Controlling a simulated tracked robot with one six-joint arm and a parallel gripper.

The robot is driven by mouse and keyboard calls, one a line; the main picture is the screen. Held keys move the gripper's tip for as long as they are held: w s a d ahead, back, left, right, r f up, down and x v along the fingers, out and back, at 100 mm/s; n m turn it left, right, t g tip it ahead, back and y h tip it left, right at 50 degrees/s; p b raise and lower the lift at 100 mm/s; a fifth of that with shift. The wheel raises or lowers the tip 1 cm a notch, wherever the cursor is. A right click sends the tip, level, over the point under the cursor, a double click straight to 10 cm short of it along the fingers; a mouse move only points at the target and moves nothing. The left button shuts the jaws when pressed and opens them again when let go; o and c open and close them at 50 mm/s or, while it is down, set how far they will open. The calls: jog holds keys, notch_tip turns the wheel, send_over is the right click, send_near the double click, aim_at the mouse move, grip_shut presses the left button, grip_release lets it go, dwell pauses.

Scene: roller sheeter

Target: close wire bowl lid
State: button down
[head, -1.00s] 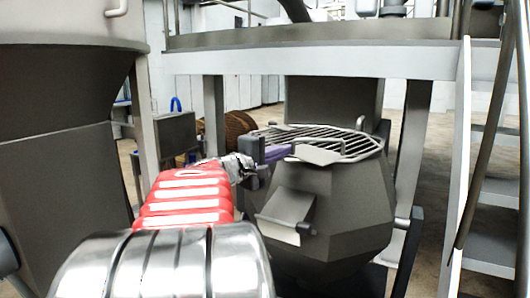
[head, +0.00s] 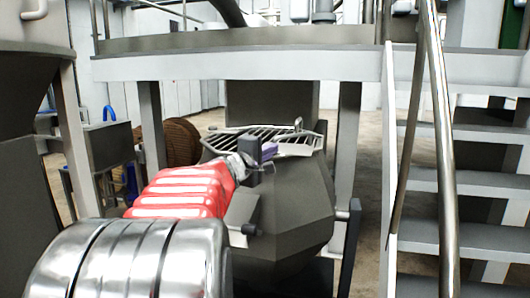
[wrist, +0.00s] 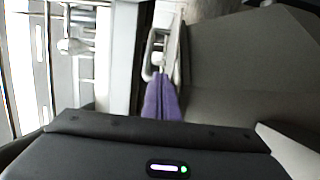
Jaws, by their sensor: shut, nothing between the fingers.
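The wire lid (head: 238,135) is a grid of metal bars lying about level, slightly tilted, across the top of the dark grey faceted bowl (head: 302,205). A small upright metal piece (head: 298,124) stands at its far rim. My gripper (head: 274,148) is shut and empty, its purple fingers at the near part of the lid's rim. In the wrist view the purple fingers of my gripper (wrist: 161,80) point at a small metal loop fitting (wrist: 158,52) and overlap its end; I cannot tell whether they touch. My arm hides part of the bowl's near left side.
A white platform beam (head: 240,67) runs above and behind the bowl, with posts on both sides. Grey stairs (head: 460,180) with a handrail stand at right. A brown reel (head: 182,142) and a grey box (head: 108,145) are at left. Bare floor shows between.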

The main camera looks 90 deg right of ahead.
jog(key=shift+s+d+r, duration=0.15)
jog(key=shift+s+r, duration=0.05)
dwell(0.3)
jog(key=shift+w+a+f, duration=0.15)
jog(key=shift+w+a, duration=0.1)
jog(key=shift+w, duration=0.05)
jog(key=s+a+v, duration=0.1)
jog(key=s+v, duration=0.1)
jog(key=v, duration=1)
jog(key=shift+a+f, duration=0.2)
jog(key=shift+a, duration=0.1)
jog(key=shift+s+d, duration=0.1)
jog(key=shift+d, duration=0.05)
jog(key=d, duration=1)
